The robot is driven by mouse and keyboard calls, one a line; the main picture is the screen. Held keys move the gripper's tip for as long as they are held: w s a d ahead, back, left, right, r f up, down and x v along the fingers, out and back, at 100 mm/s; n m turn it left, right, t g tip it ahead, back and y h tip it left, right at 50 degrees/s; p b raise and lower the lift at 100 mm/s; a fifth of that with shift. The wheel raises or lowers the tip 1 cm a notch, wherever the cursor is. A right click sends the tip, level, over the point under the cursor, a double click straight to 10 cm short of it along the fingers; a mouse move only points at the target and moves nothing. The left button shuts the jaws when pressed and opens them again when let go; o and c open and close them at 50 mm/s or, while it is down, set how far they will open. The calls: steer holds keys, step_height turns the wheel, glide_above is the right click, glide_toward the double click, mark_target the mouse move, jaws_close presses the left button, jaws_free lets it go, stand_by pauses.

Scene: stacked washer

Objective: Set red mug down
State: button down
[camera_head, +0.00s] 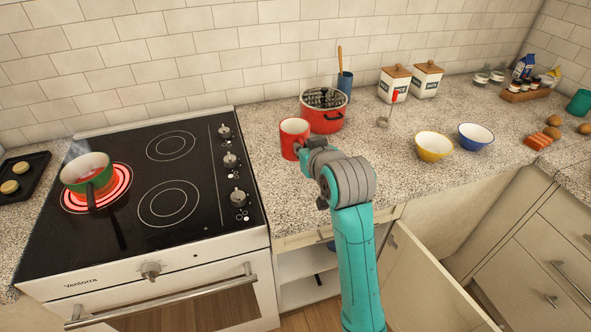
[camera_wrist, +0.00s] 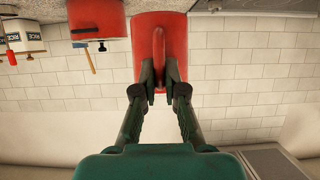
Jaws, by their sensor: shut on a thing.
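The red mug (camera_head: 293,133) is upright at the counter, just right of the stove, in the head view. My gripper (camera_head: 304,150) is at its near side, partly hidden by my wrist. In the wrist view, which is upside down, the red mug (camera_wrist: 178,28) fills the top middle. Its handle sits between the two fingertips of my gripper (camera_wrist: 158,85), which are shut on it.
A red pot (camera_head: 325,124) stands close behind and right of the mug. The black stovetop (camera_head: 165,205) with a green pan (camera_head: 88,172) on a glowing burner is left. Yellow (camera_head: 433,147) and blue (camera_head: 476,137) bowls stand right. A cabinet door (camera_head: 425,290) hangs open below.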

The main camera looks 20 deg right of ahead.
steer(key=shift+f, duration=4.25)
steer(key=shift+f, duration=0.1)
steer(key=c, duration=1.2)
jaws_free()
steer(key=shift+c, duration=0.2)
steer(key=shift+s, duration=0.15)
steer(key=v, duration=1.2)
